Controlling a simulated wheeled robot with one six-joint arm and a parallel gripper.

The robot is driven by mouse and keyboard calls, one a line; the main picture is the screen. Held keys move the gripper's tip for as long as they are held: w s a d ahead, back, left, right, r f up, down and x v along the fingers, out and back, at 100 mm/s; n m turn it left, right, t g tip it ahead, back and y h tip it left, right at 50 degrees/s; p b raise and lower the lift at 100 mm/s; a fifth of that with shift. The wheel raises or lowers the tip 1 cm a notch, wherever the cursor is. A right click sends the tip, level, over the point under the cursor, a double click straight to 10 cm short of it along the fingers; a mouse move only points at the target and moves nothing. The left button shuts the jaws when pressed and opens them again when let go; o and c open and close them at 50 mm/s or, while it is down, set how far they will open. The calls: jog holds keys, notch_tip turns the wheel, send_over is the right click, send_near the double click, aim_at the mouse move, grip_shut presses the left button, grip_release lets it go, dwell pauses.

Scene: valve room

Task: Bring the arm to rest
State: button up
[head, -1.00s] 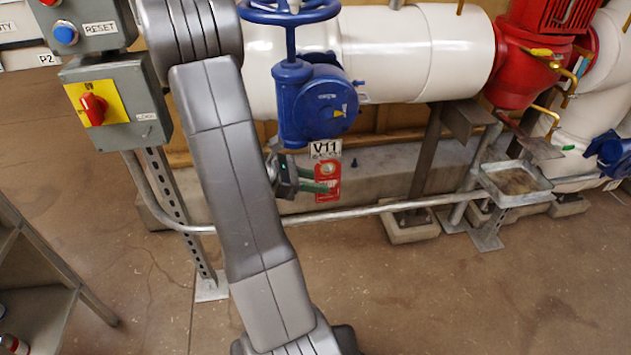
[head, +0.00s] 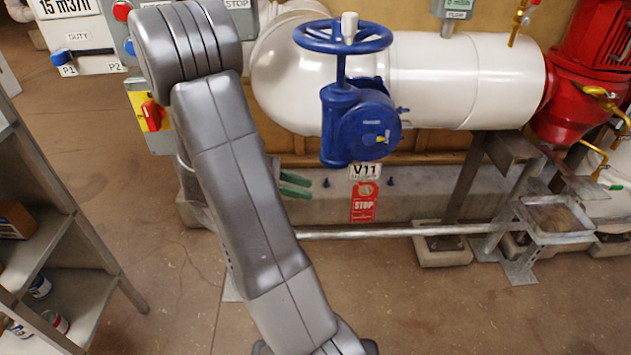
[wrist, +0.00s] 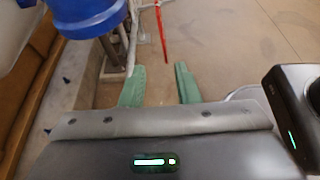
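My gripper (head: 294,185) has two green fingers, which show just right of my grey arm in the head view. In the wrist view the fingers (wrist: 160,86) stand apart with nothing between them, so it is open and empty. A red STOP tag (head: 364,203) hangs below the V11 label (head: 365,171) under the blue valve (head: 360,125). The tag is to the right of my fingers and apart from them. In the wrist view it shows as a thin red strip (wrist: 162,35) beyond the fingertips. My arm hides the rest of my gripper's body in the head view.
A white pipe (head: 450,80) with a blue handwheel (head: 343,36) runs behind. A horizontal metal rail (head: 400,231) runs low in front of the plinth. A shelf (head: 75,300) stands at left, and a control box with a red switch (head: 152,115) is behind my arm. Open floor lies in front.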

aim_at(352, 208)
jog(key=shift+a, duration=0.1)
dwell(0.3)
jog(key=b+x, duration=0.3)
jog(key=x, duration=1)
jog(key=shift+s+d+r, duration=0.1)
jog(key=shift+d, duration=0.25)
